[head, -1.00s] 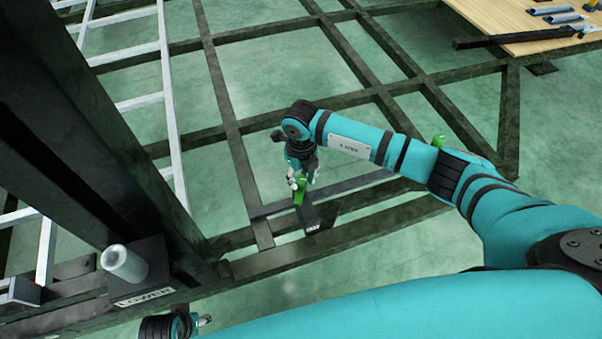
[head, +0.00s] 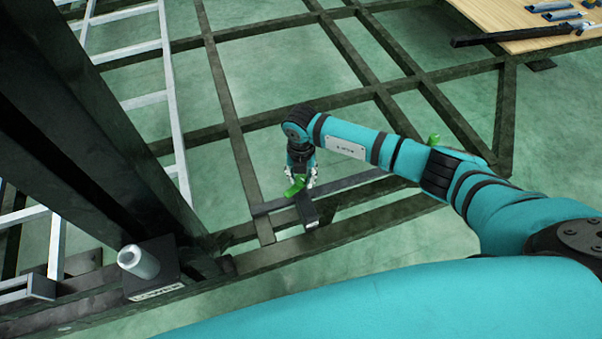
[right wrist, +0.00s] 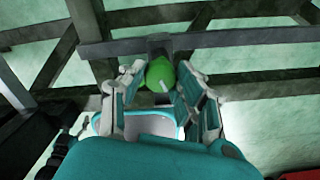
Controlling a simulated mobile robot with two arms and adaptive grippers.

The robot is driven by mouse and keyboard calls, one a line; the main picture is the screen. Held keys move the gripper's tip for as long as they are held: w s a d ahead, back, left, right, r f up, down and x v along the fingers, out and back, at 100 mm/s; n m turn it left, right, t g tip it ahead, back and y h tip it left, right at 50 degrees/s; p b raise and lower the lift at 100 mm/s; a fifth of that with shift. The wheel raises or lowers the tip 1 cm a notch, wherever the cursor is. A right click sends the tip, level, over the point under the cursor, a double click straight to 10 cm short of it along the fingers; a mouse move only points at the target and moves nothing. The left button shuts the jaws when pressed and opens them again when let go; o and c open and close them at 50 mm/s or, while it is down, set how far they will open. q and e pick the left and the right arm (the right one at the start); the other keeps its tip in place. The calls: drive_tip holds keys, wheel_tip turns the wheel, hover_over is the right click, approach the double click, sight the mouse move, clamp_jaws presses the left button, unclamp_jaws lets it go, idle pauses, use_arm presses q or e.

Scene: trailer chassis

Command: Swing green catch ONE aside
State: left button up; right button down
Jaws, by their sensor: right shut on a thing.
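A green catch (head: 294,188) sits at the end of a short dark block (head: 308,212) on the chassis frame. In the head view it lies slanted across the block, its one end to the lower left. My right gripper (head: 302,182) comes down on it from above. In the right wrist view, the fingers (right wrist: 162,82) are closed on either side of the rounded green catch (right wrist: 160,73). Another green piece (head: 434,140) shows just behind my right forearm, mostly hidden. I cannot read which catch is ONE. My left gripper is not in view.
A dark post (head: 95,130) rises at the left, beside a block labelled LOWER (head: 160,284) with a pale cylinder (head: 138,261). A white ladder (head: 172,90) stands behind. Dark beams (head: 232,130) cross the green floor. A wooden table (head: 500,28) is at the top right.

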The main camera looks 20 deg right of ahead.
sight(301, 177)
idle(0.5)
drive_tip(key=c, duration=0.9)
unclamp_jaws()
drive_tip(key=shift+c, duration=0.2)
drive_tip(key=shift+r, duration=0.15)
wheel_tip(301, 177, up, 12)
